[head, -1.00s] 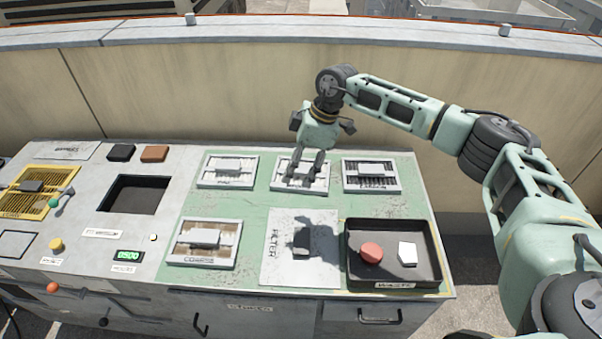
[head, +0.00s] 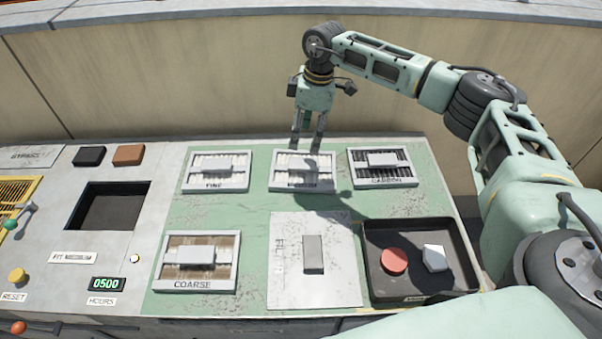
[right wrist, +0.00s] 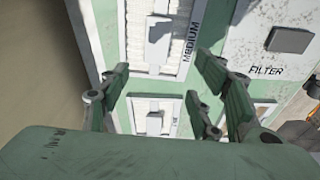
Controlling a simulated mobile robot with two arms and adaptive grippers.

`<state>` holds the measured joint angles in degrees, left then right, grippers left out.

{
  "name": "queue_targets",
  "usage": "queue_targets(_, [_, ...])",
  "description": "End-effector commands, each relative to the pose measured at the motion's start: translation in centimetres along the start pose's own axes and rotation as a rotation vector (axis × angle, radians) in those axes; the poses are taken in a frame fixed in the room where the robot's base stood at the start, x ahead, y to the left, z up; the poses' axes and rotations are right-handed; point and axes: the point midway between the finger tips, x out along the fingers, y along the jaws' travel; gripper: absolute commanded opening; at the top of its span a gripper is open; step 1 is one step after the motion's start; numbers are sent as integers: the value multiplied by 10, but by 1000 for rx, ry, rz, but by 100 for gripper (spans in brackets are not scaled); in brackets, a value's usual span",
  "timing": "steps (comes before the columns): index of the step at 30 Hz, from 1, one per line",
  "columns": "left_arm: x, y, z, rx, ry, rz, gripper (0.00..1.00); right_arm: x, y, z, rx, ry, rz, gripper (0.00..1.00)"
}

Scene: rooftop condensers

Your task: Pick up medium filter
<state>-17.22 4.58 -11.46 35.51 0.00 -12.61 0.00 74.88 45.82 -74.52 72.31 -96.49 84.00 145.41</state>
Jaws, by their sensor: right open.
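The medium filter (head: 281,183) is a light frame with white pleats and a pale block handle (head: 298,164). It lies in the middle of the back row on the green panel. In the right wrist view the filter (right wrist: 140,57) shows with its MEDIUM label and its handle (right wrist: 159,36). My right gripper (head: 306,149) is open and empty, pointing down over the filter's back edge. Its fingers (right wrist: 163,68) are spread apart and show nothing between them held. The fingertips appear above the handle's far side; their exact height is unclear. My left gripper is not in view.
The fine filter (head: 216,183) lies left, the carbon filter (head: 384,182) right, the coarse filter (head: 172,272) in front. A plate with a dark grey block (head: 313,253) and a black tray (head: 447,281) with a red and a white piece are in front. A wall stands behind.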

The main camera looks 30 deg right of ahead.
Motion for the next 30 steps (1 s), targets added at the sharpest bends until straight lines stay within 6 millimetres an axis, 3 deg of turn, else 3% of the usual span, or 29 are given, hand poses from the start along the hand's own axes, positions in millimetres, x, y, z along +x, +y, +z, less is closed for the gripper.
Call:
queue_targets(2, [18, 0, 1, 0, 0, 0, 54, 18, 0, 3, 0, 0, 0, 58])
queue_targets(7, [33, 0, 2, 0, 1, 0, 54, 33, 0, 5, -1, 1, 0, 58])
queue_targets(13, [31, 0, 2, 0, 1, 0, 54, 46, 0, 5, 0, -1, -1, 58])
queue_targets(25, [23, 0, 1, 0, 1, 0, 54, 98, 4, 15, 0, -1, -2, 58])
queue_targets(30, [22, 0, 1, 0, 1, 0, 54, 110, 4, 15, -1, 1, 0, 58])
